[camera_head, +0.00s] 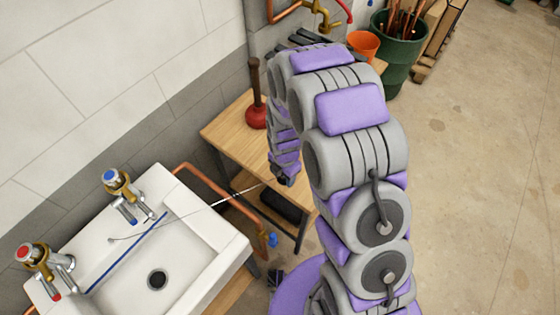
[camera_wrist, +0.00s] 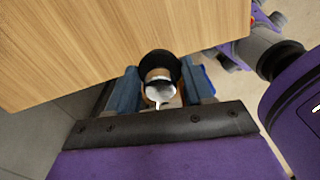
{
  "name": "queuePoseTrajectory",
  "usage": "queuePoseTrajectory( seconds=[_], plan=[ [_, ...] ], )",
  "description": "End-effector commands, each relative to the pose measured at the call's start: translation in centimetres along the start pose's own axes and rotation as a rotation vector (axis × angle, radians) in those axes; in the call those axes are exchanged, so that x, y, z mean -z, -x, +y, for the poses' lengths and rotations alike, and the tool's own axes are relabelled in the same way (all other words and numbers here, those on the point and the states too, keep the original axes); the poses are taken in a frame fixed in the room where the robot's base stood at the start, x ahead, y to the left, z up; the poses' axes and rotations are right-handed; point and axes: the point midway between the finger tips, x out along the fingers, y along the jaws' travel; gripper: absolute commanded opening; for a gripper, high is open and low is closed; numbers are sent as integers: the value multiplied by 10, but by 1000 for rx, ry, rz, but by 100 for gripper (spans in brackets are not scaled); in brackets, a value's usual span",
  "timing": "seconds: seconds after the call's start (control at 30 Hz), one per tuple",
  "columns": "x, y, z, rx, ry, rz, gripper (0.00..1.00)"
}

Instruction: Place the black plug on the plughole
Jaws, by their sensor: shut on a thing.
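The white sink (camera_head: 205,240) stands at the lower left of the head view. Its dark round plughole (camera_head: 157,279) shows uncovered in the basin floor. My gripper (camera_head: 283,180) is to the right of the sink, beside the wooden table. In the wrist view its blue fingers (camera_wrist: 160,92) are shut on the black plug (camera_wrist: 158,62), which shows a dark ring with a bright metal part. A thin chain (camera_head: 205,209) runs from the sink's back ledge to my gripper. The plug itself is hard to make out in the head view.
A wooden table (camera_head: 228,130) with a red plunger (camera_head: 257,115) stands behind the sink. Two taps (camera_head: 120,185) rise at the sink's back. A blue strip (camera_head: 128,252) lies across the sink. A copper pipe (camera_head: 215,185) runs beside it. Open floor is at the right.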

Motion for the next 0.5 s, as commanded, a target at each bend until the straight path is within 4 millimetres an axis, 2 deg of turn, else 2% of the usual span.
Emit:
queuePoseTrajectory(
  seconds=[0.23,0.5],
  plan=[
    [9,2,-18,-1,0,-1,16],
    [11,2,-21,-1,-1,-1,16]
  ],
)
